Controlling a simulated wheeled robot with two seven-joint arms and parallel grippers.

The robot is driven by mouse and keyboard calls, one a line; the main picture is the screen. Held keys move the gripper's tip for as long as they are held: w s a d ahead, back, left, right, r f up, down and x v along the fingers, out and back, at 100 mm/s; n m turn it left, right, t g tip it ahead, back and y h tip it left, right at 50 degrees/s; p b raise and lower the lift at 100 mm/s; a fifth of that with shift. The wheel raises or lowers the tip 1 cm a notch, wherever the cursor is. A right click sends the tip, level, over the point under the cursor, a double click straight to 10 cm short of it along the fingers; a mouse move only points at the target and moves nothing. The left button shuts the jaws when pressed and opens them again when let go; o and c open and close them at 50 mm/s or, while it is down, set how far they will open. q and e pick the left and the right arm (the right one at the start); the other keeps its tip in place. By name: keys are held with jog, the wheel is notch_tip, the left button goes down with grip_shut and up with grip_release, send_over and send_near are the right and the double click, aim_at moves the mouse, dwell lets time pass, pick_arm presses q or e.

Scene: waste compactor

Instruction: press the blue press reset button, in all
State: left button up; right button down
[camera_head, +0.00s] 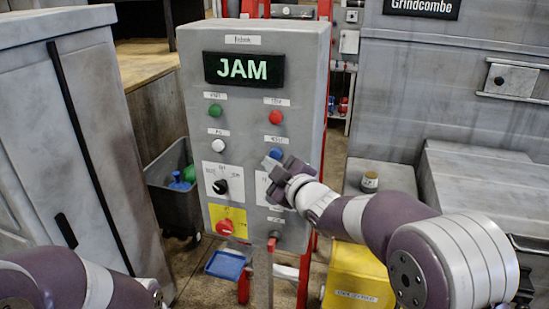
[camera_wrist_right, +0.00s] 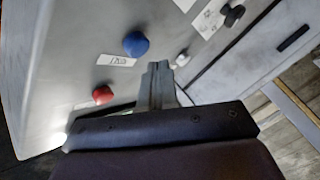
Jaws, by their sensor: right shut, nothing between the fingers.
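The blue button (camera_head: 276,154) is a small round knob on the right half of the grey control panel (camera_head: 305,75). It also shows in the right wrist view (camera_wrist_right: 136,44), above and left of the fingertips. My right gripper (camera_head: 270,163) is shut and empty, its fingertips in front of the panel just below and left of the blue button. In the right wrist view the closed fingers (camera_wrist_right: 158,80) point toward the panel. Whether they touch it I cannot tell. My left arm (camera_head: 60,285) enters at the lower left; its gripper is out of frame.
The panel's display (camera_head: 243,69) reads JAM. Near the blue button are a red button (camera_head: 275,117), a green button (camera_head: 215,109), a white button (camera_head: 218,145) and a black selector knob (camera_head: 220,186). A red emergency button (camera_head: 225,226) sits on yellow lower down. A grey cabinet (camera_head: 100,130) stands left.

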jog(key=s+b, duration=0.1)
jog(key=s, duration=0.1)
jog(key=s+a+b, duration=0.1)
jog(key=s, duration=0.1)
jog(key=shift+s+a+b, duration=0.15)
jog(key=shift+a+b, duration=0.05)
jog(key=shift+b, duration=0.2)
